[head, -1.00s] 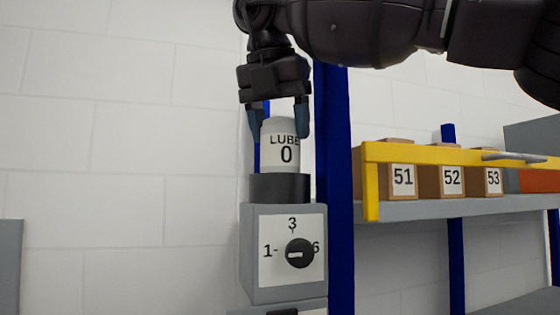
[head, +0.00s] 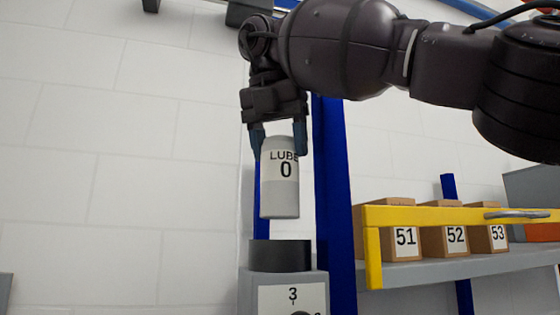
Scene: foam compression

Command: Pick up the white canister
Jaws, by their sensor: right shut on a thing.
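The white canister (head: 280,185), labelled "LUBE 0", hangs upright in the head view, left of the blue post. My right gripper (head: 279,142) is shut on its top from above, one blue fingertip on each side. The canister's bottom is apart from the black round holder (head: 280,256) below it, with a visible gap. The holder sits on top of a grey box with a dial plate (head: 284,296). The lower part of the box is cut off by the frame. My left gripper is not in view.
A blue post (head: 331,200) stands just right of the canister. Farther right, a shelf with a yellow rail (head: 460,216) carries boxes marked 51 (head: 405,237), 52 (head: 456,236) and 53 (head: 498,234). The space left of the canister is open before a white block wall (head: 120,160).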

